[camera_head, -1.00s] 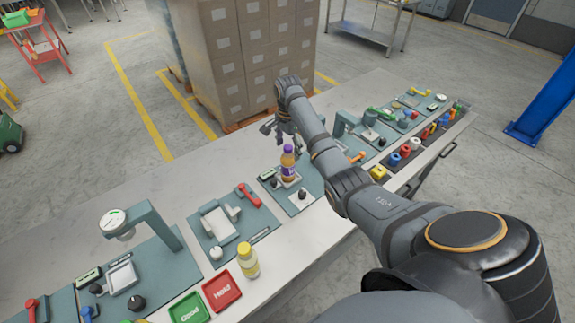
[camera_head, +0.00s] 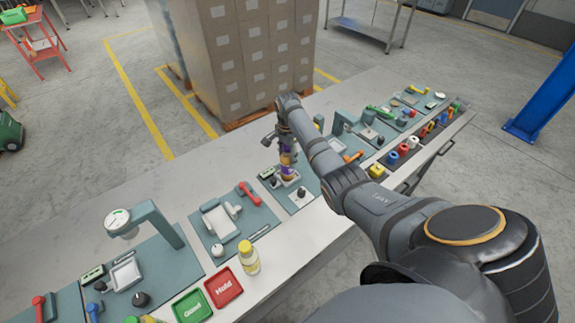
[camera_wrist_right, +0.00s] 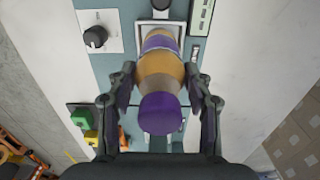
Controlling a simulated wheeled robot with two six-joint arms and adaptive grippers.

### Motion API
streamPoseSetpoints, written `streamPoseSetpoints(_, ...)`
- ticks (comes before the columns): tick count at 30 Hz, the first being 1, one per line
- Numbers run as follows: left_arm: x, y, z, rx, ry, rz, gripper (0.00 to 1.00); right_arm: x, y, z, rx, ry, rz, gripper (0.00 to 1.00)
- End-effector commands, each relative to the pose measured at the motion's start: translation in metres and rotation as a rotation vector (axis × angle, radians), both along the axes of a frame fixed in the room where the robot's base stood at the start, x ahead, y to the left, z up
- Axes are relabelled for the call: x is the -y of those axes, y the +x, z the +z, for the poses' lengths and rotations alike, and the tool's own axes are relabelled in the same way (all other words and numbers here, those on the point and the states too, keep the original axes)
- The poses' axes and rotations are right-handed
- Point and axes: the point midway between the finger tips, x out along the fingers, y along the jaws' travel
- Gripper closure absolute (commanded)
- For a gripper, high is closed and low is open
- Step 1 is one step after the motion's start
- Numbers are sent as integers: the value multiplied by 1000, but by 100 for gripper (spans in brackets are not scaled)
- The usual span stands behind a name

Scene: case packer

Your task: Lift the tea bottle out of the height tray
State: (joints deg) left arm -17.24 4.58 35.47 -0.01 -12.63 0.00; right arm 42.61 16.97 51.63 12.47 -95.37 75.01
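The tea bottle (camera_head: 287,160) has amber contents, a purple label and a purple cap. It stands upright in the small pale height tray (camera_head: 290,182) on a teal station mat. In the right wrist view the bottle (camera_wrist_right: 160,75) is seen from above, cap nearest, with the tray (camera_wrist_right: 178,38) behind it. My right gripper (camera_head: 286,143) is at the bottle, partly hiding its upper part. In the wrist view its fingers (camera_wrist_right: 161,88) are apart, one on each side of the bottle; firm contact does not show. My left gripper is not in view.
A black knob (camera_head: 301,191) sits in front of the tray. A yellow-capped bottle (camera_head: 249,258) stands near red (camera_head: 223,287) and green (camera_head: 191,306) trays at the bench's front. Other gauge stations flank this one. Stacked boxes (camera_head: 240,60) stand behind the bench.

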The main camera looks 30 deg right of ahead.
Motion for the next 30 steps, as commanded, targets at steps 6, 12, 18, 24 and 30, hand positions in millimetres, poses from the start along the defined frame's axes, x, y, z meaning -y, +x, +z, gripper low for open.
streamPoseSetpoints(6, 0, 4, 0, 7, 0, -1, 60, 0, 0, 0, 0, 0, 0, 90)
streamPoseSetpoints(12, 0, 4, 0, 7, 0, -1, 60, 0, 0, 1, 1, -1, 0, 92)
streamPoseSetpoints(18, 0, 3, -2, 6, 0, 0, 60, 1, 1, 10, 4, -1, -1, 92)
streamPoseSetpoints(24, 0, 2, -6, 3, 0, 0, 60, -1, -9, 42, 5, -3, 0, 92)
streamPoseSetpoints(30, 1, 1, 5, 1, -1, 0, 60, -9, -43, 91, 2, -4, 1, 92)
